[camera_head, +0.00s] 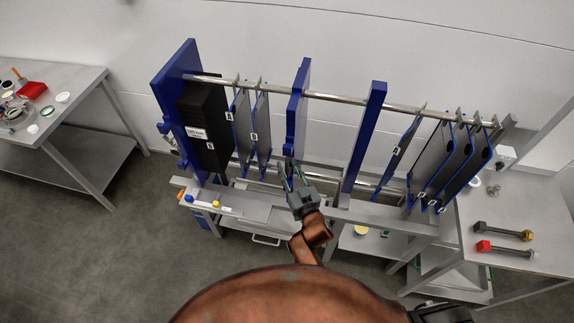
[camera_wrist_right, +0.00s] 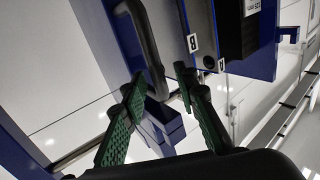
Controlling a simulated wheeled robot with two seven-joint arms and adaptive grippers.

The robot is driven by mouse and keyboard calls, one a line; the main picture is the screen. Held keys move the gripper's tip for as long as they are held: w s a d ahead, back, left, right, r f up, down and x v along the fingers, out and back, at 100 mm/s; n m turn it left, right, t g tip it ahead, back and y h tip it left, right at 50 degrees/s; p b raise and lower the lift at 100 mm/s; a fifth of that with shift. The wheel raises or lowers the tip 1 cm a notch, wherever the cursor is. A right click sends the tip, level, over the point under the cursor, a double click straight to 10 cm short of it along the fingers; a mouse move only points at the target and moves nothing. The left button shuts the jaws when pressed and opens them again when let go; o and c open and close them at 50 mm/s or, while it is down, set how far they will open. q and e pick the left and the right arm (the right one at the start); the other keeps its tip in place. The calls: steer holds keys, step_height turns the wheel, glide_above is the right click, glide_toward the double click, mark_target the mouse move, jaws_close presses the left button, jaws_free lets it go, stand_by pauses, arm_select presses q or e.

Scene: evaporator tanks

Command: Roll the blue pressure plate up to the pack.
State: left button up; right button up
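The blue pressure plate (camera_head: 299,95) hangs upright on the rail near the middle of the rack in the head view. The black pack (camera_head: 205,125) stands against the blue end plate at the left. Two lettered plates (camera_head: 243,125) hang between pack and pressure plate, with a gap to the latter. My right gripper (camera_head: 289,168) is at the pressure plate's lower end. In the right wrist view its green fingers (camera_wrist_right: 160,78) are apart, with a dark handle (camera_wrist_right: 147,50) just beyond them. I cannot tell whether they touch it. My left gripper is not visible.
A long metal rail (camera_head: 340,99) runs above the rack. Another blue upright (camera_head: 364,140) stands right of the pressure plate, with several hanging plates (camera_head: 440,165) beyond it. Side tables stand left (camera_head: 75,85) and right (camera_head: 535,210), the right one carrying tools.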

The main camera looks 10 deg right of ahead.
steer(key=s+d, duration=0.2)
steer(key=s, duration=0.8)
steer(key=shift+s+d, duration=0.15)
steer(key=shift+s, duration=0.25)
